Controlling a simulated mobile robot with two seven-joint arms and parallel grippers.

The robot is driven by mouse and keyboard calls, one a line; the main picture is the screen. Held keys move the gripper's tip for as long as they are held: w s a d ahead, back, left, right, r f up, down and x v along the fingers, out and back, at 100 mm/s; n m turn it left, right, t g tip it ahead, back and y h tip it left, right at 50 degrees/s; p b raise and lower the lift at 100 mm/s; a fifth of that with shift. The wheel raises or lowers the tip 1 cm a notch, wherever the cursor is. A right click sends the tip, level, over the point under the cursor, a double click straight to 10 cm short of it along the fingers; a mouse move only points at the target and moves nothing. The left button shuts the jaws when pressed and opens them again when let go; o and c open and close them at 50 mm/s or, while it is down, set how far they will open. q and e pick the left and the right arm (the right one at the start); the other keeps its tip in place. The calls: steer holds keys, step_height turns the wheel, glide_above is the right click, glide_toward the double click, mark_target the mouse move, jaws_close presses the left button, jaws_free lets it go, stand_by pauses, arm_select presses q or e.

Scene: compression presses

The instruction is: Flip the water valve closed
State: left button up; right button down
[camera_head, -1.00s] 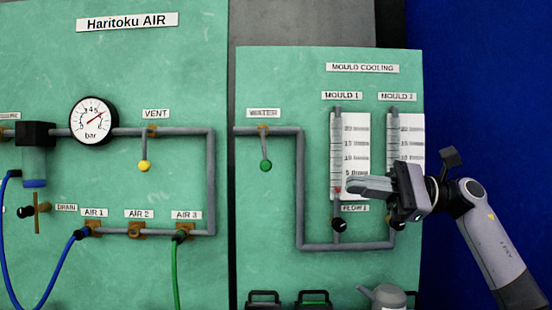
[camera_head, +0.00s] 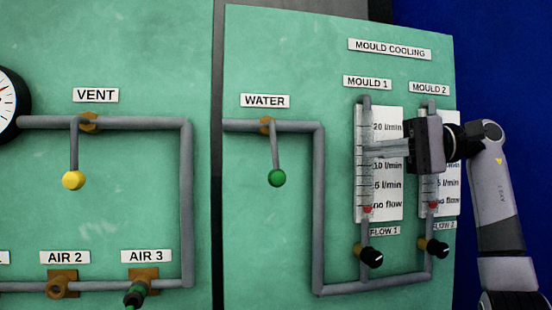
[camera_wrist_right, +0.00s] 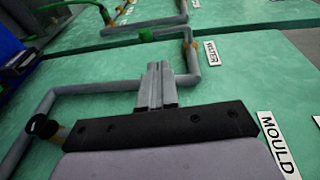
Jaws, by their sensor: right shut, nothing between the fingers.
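The water valve is a thin lever with a green ball knob (camera_head: 277,178) under the WATER label (camera_head: 265,101). Its lever hangs down, tilted slightly, from a brass fitting (camera_head: 267,125) on the grey pipe. The green knob also shows in the right wrist view (camera_wrist_right: 146,35), beyond the fingertips. My right gripper (camera_head: 368,150) comes in from the right, its fingers pointing left in front of the MOULD 1 flow tube. It is shut and empty, to the right of the knob and apart from it. The shut fingers (camera_wrist_right: 156,72) show in the right wrist view. My left gripper is out of view.
The pipe bends down (camera_head: 318,215) between the valve and the flow gauges. Two black flow knobs, FLOW 1 (camera_head: 371,257) and FLOW 2 (camera_head: 437,249), stick out below. A yellow VENT lever (camera_head: 73,180) hangs on the left panel. The space around the green knob is clear.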

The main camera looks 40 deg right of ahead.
mark_target(278, 164)
steer(key=p+x, duration=0.1)
steer(key=x, duration=1.3)
steer(key=shift+w+a+f, duration=0.25)
steer(key=shift+a+f, duration=0.05)
steer(key=shift+a, duration=0.25)
steer(key=shift+s+f, duration=0.1)
